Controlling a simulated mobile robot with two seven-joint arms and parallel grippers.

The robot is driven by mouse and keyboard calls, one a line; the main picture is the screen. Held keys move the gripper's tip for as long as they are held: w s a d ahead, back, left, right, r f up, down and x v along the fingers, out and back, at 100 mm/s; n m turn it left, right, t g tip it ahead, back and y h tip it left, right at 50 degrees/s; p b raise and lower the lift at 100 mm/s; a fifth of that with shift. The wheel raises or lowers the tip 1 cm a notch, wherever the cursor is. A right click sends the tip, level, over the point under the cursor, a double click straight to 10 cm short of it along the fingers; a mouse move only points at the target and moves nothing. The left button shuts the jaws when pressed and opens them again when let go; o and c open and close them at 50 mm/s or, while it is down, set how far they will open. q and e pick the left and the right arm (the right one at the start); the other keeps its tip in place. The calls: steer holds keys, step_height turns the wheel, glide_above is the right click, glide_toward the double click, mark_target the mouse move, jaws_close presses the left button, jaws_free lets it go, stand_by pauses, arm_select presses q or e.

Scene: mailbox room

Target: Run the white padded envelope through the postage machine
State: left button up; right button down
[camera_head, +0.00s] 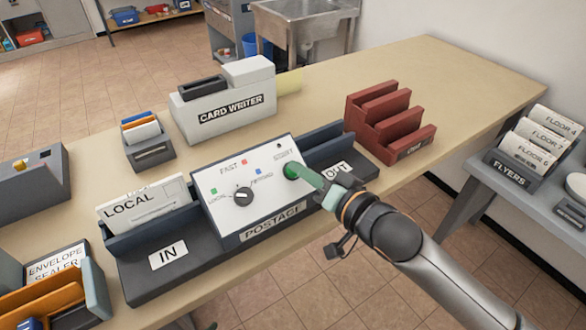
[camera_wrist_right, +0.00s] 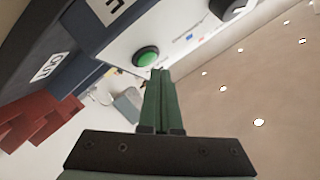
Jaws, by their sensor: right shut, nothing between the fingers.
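The postage machine (camera_head: 243,222) stands on the table, with a sloped white panel, a dark dial (camera_head: 243,196) and a green start button (camera_head: 291,171). A white envelope marked LOCAL (camera_head: 146,206) stands upright in the slot on the IN side (camera_head: 168,254). The OUT side (camera_head: 338,171) shows no envelope. My right gripper (camera_head: 304,175) is shut and empty, its tips at the green button. The right wrist view shows its green fingers (camera_wrist_right: 158,88) together beside the green button (camera_wrist_right: 146,57); contact is unclear. My left gripper is out of view.
A card writer (camera_head: 225,103) and small card holder (camera_head: 149,144) stand behind the machine. A red rack (camera_head: 388,124) stands right of the OUT side. An envelope sealer (camera_head: 57,268) is at the front left. The table's far right is clear.

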steer(key=shift+w+f, duration=0.1)
steer(key=shift+f, duration=0.05)
stand_by(0.7)
steer(key=shift+w+a+f, duration=0.1)
steer(key=shift+a+f, duration=0.05)
steer(key=shift+f, duration=0.05)
